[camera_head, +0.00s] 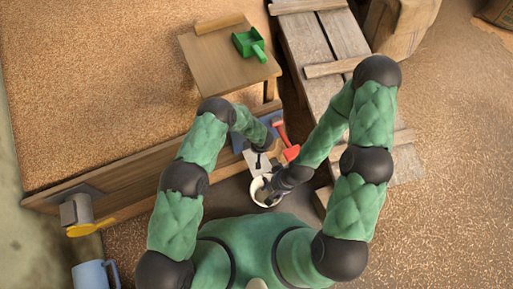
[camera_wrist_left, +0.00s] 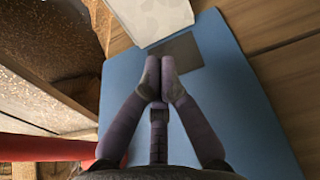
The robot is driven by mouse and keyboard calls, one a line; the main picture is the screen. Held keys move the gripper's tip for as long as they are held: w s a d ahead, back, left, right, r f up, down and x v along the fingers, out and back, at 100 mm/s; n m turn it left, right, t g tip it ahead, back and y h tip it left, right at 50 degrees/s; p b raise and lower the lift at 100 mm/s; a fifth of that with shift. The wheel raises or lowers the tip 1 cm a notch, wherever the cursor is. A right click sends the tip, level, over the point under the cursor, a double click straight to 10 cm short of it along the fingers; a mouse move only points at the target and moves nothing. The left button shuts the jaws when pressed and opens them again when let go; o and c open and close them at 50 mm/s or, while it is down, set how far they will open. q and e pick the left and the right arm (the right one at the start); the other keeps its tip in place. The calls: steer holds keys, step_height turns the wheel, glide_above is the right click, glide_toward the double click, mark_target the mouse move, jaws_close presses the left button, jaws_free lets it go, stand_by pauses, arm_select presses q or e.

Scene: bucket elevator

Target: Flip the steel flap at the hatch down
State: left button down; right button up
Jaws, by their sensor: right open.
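A blue panel (camera_head: 243,140) lies below the wooden shelf, with a pale plate (camera_head: 255,160) at its near side. In the left wrist view the blue panel (camera_wrist_left: 225,90) bears a small dark grey plate (camera_wrist_left: 178,50), with a pale slab (camera_wrist_left: 150,14) beyond it. I cannot tell for sure which plate is the steel flap. My left gripper (camera_head: 262,147) is over the panel; its fingertips (camera_wrist_left: 161,72) are together at the dark plate's near edge, with nothing clearly between them. My right gripper (camera_head: 268,188) is open at a white bucket (camera_head: 258,201), partly hiding it.
A red object (camera_head: 291,152) lies between my forearms. A green scoop (camera_head: 249,44) rests on a wooden shelf (camera_head: 215,65). Grain (camera_head: 90,90) fills the bin behind. Planks (camera_head: 313,45) lie at right.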

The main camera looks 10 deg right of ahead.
arm_select(q)
steer(key=v, duration=1.2)
